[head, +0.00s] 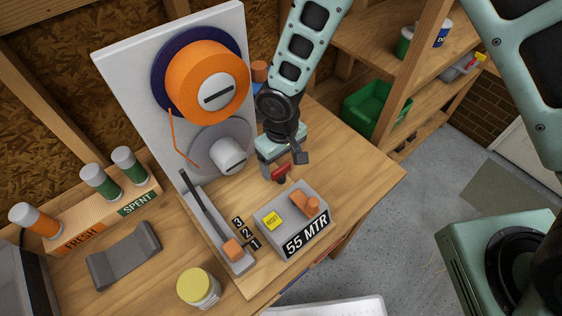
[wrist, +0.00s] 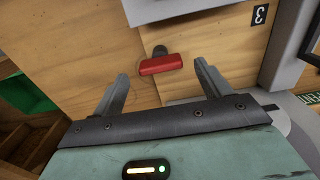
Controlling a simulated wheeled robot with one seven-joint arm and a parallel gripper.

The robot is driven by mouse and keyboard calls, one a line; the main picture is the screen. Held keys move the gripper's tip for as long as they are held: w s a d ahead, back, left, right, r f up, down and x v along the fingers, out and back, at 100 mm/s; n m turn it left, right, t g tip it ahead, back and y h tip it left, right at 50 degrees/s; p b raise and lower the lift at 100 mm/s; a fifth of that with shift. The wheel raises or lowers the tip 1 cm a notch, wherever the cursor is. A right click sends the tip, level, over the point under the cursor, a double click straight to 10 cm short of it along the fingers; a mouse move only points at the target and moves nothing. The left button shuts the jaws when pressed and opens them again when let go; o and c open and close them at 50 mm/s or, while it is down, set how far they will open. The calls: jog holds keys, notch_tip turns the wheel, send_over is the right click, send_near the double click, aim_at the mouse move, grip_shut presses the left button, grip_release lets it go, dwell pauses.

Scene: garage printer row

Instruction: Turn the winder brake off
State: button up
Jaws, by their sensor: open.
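A red bar-shaped handle (wrist: 161,65) on a dark stub, which looks like the brake lever, sits on the wooden bench top. In the head view the red handle (head: 281,172) shows just below my gripper (head: 285,163). In the wrist view my gripper (wrist: 161,76) is open, with one finger on each side of the handle and clear space between. I cannot tell how far above it the fingers are. The winder panel (head: 118,70) stands behind with an orange spool (head: 190,85) and a lower grey reel (head: 228,153). No brake label is readable.
A grey counter box (head: 292,222) marked 55 MTR, with a yellow button, is close in front of my gripper. A dark lever with an orange knob (head: 232,249) lies beside the numbers 3, 2, 1. A jar (head: 198,288) and a cartridge rack (head: 92,225) are to the left.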

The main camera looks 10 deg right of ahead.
aim_at(281, 171)
jog(key=shift+f, duration=1.25)
jog(key=c, duration=1)
jog(key=shift+f+n+b, duration=0.1)
jog(key=shift+n+b, duration=0.35)
jog(key=shift+n, duration=0.55)
jog(key=n, duration=0.2)
jog(key=shift+n+b, duration=0.3)
jog(key=shift+b, duration=0.05)
jog(key=o, duration=1)
jog(key=shift+r, duration=0.25)
